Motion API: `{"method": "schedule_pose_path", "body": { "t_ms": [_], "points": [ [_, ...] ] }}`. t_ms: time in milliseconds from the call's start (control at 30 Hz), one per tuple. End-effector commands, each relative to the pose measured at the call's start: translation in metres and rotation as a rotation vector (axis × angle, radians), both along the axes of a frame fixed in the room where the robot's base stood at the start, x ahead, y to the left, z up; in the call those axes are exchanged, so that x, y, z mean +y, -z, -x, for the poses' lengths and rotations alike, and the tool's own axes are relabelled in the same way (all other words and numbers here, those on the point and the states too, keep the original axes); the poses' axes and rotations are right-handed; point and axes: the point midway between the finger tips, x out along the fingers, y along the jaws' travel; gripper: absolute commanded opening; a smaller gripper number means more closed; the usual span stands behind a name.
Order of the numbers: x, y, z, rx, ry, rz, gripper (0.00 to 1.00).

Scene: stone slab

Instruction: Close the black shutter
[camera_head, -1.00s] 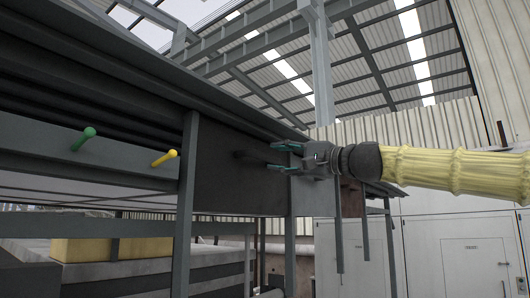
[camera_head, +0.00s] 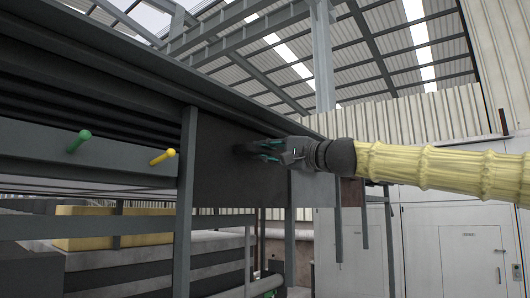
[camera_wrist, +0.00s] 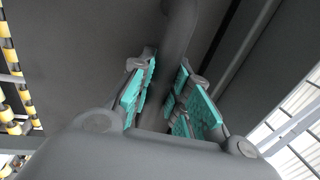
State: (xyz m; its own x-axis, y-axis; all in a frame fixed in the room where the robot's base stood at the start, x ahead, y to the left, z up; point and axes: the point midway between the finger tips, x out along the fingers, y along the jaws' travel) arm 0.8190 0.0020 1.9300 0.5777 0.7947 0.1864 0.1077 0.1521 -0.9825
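The black shutter (camera_head: 228,186) is a dark flat panel between grey posts, under the edge of the dark roof-like top. A dark handle (camera_head: 241,149) stands out from its face. My gripper (camera_head: 262,150) has teal finger pads and reaches in from the right, its tips at the handle. In the wrist view, a dark rounded bar (camera_wrist: 179,35), which looks like the handle, runs between the two open fingers (camera_wrist: 165,95). Whether either pad touches the bar is not clear. The bar's lower end is hidden behind the gripper body.
A green knob (camera_head: 79,140) and a yellow knob (camera_head: 163,157) stick out from a grey rail at left. Grey posts (camera_head: 186,200) flank the panel. White cabinets (camera_head: 460,240) stand at the right. Yellow-and-black striped pieces (camera_wrist: 12,75) show at left in the wrist view.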

Motion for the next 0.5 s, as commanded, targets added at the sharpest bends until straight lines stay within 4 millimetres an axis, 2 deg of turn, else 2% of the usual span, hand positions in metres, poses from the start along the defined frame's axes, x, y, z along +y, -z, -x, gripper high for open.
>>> {"method": "schedule_pose_path", "body": {
  "t_ms": [333, 500],
  "points": [
    [-0.0001, 0.0012, 0.0, 0.0, 0.0, 0.0, 0.0],
    [0.0, 0.0082, 0.0, 0.001, 0.0, 0.001, 0.0]
  ]
}}
